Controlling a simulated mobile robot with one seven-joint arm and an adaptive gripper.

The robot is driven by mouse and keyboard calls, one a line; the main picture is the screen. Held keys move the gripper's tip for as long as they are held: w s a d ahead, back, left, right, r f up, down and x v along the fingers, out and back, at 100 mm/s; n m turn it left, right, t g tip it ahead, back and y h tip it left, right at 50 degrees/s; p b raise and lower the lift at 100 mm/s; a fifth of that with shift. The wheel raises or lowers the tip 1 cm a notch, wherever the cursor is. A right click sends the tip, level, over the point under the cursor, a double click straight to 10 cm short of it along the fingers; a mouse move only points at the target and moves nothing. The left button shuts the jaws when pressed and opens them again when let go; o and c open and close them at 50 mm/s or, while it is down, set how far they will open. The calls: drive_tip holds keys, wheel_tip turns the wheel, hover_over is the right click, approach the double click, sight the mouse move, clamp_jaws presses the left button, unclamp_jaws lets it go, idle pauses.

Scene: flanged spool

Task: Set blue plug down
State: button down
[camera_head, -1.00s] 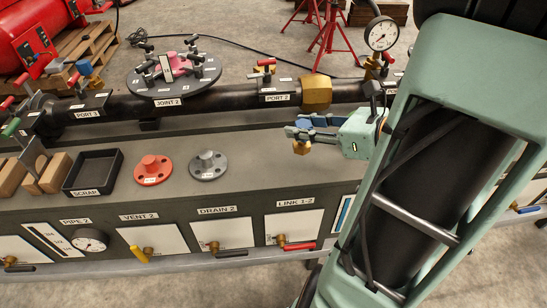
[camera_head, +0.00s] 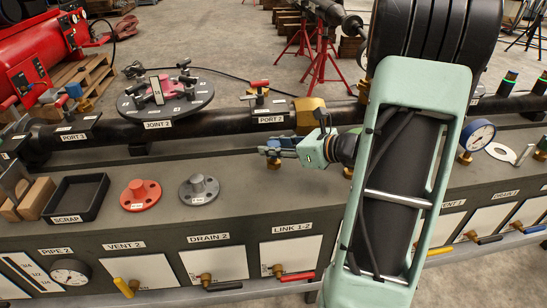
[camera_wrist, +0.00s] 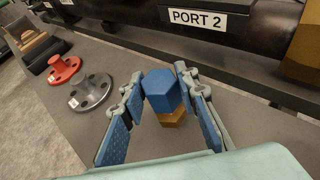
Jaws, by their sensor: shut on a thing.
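The blue plug (camera_wrist: 163,88) is a blue hexagonal head on a brass lower part (camera_wrist: 172,118). My gripper (camera_wrist: 158,77) is shut on it, with one blue-padded finger on each side. In the head view, my gripper (camera_head: 277,149) reaches in from the right, low over the grey bench top (camera_head: 240,165), in front of the PORT 2 label. The plug's brass end (camera_head: 273,162) shows below the fingers there. The plug looks about upright. I cannot tell whether it touches the bench.
A grey flanged part (camera_head: 199,188), a red flanged part (camera_head: 140,194) and the black SCRAP tray (camera_head: 76,198) stand to the left. The black pipe (camera_head: 230,116) runs behind, with a brass hex fitting (camera_head: 308,115). Bare bench lies around the gripper.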

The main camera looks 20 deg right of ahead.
drive_tip(key=shift+f+b, duration=0.3)
drive_tip(key=shift+f, duration=1.1)
drive_tip(key=shift+f, duration=0.15)
drive_tip(key=c, duration=1.5)
unclamp_jaws()
drive_tip(key=shift+s, duration=0.1)
drive_tip(key=shift+r, duration=0.25)
drive_tip(key=p+v, duration=0.3)
drive_tip(key=v, duration=0.9)
